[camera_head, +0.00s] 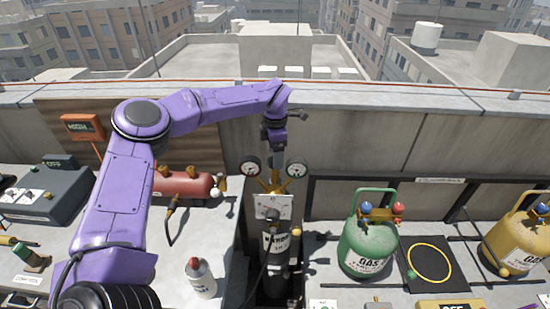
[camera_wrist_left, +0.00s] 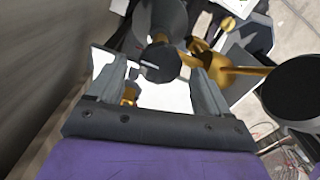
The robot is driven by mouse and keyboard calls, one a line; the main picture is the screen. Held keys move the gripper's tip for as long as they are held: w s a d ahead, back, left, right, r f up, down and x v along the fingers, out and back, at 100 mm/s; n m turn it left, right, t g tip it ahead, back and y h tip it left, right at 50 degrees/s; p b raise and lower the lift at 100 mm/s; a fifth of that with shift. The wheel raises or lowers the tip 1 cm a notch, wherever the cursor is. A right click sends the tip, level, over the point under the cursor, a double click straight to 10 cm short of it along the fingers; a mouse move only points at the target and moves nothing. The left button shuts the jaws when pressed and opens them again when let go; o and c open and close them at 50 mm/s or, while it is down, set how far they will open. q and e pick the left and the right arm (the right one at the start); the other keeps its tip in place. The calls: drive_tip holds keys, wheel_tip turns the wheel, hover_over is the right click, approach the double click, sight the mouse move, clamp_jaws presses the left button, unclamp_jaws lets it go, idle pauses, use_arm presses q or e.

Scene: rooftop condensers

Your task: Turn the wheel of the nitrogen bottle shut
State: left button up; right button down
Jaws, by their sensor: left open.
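The nitrogen bottle (camera_head: 279,246) stands upright in a gap between the worktops, its body dark with a white label. Brass fittings, a white plate (camera_head: 287,205) and a dark round wheel or knob (camera_head: 273,214) are at its top. In the left wrist view a dark round knob (camera_wrist_left: 158,63) with a pale mark shows between the finger lines, near the white plate. I cannot tell whether the fingers touch it. My left gripper (camera_head: 274,146) is open, pointing down above the bottle top; it also shows in the left wrist view (camera_wrist_left: 156,82). My right gripper is out of view.
Two gauges (camera_head: 250,167) (camera_head: 296,167) flank the bottle's top. A red tank (camera_head: 182,184) and a white bottle (camera_head: 201,279) are to the left. A green gas bottle (camera_head: 367,247) and a yellow one (camera_head: 516,245) stand right. A wall (camera_head: 400,150) runs behind.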

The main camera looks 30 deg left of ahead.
use_arm(q)
wheel_tip(320, 180, up, 9)
drive_tip(key=b, duration=0.1)
drive_tip(key=shift+b, duration=0.35)
